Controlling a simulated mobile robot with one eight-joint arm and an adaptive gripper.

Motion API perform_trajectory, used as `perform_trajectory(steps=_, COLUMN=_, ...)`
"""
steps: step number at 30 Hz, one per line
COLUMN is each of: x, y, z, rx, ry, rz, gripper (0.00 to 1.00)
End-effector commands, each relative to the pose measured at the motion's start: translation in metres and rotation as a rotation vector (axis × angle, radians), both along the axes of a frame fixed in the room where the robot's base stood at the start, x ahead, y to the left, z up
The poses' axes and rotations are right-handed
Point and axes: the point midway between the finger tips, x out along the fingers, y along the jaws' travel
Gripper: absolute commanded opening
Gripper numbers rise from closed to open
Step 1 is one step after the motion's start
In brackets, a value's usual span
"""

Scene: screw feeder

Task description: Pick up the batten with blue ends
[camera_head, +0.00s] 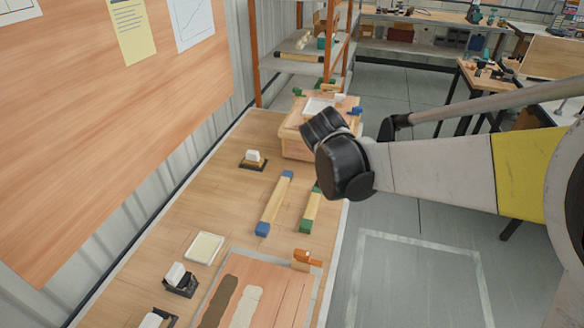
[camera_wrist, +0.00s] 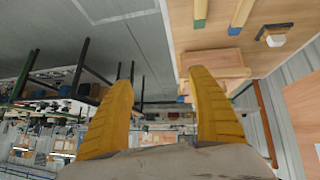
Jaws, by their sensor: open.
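The batten with blue ends (camera_head: 274,203) is a pale wooden bar lying flat on the wooden bench in the head view. In the wrist view, part of it shows at the top right (camera_wrist: 242,12), with one blue end visible. My gripper (camera_wrist: 163,75) shows in the wrist view with two yellow fingers spread wide and nothing between them. The gripper is apart from the batten. In the head view my arm reaches in from the right, and the fingers cannot be made out there.
A similar batten with green ends (camera_head: 311,211) lies to the right, partly hidden by my arm. A wooden box (camera_head: 296,147) stands behind both. A white block on a black base (camera_head: 254,160) sits to the left. A board (camera_head: 288,290) and orange clamp-like item (camera_head: 304,259) lie nearer.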

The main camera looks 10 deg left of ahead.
Motion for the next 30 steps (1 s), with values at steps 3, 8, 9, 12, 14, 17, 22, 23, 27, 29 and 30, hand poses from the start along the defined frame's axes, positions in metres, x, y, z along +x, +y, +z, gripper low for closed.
perform_trajectory(steps=3, x=0.032, y=0.047, z=-0.038, rx=-0.015, ry=-0.050, rz=-0.018, gripper=0.69)
perform_trajectory(steps=8, x=0.060, y=0.107, z=-0.094, rx=-0.024, ry=-0.133, rz=-0.048, gripper=0.69)
perform_trajectory(steps=9, x=0.065, y=0.123, z=-0.109, rx=-0.025, ry=-0.155, rz=-0.055, gripper=0.69)
perform_trajectory(steps=12, x=0.071, y=0.161, z=-0.150, rx=-0.022, ry=-0.216, rz=-0.071, gripper=0.69)
perform_trajectory(steps=14, x=0.071, y=0.182, z=-0.175, rx=-0.016, ry=-0.255, rz=-0.078, gripper=0.69)
perform_trajectory(steps=17, x=0.067, y=0.213, z=-0.214, rx=-0.004, ry=-0.316, rz=-0.089, gripper=0.69)
perform_trajectory(steps=22, x=0.056, y=0.246, z=-0.261, rx=0.018, ry=-0.393, rz=-0.099, gripper=0.69)
perform_trajectory(steps=23, x=0.054, y=0.248, z=-0.266, rx=0.021, ry=-0.402, rz=-0.102, gripper=0.69)
perform_trajectory(steps=27, x=0.052, y=0.255, z=-0.279, rx=0.028, ry=-0.423, rz=-0.106, gripper=0.69)
perform_trajectory(steps=29, x=0.056, y=0.254, z=-0.283, rx=0.029, ry=-0.425, rz=-0.107, gripper=0.69)
perform_trajectory(steps=30, x=0.060, y=0.252, z=-0.285, rx=0.029, ry=-0.425, rz=-0.107, gripper=0.69)
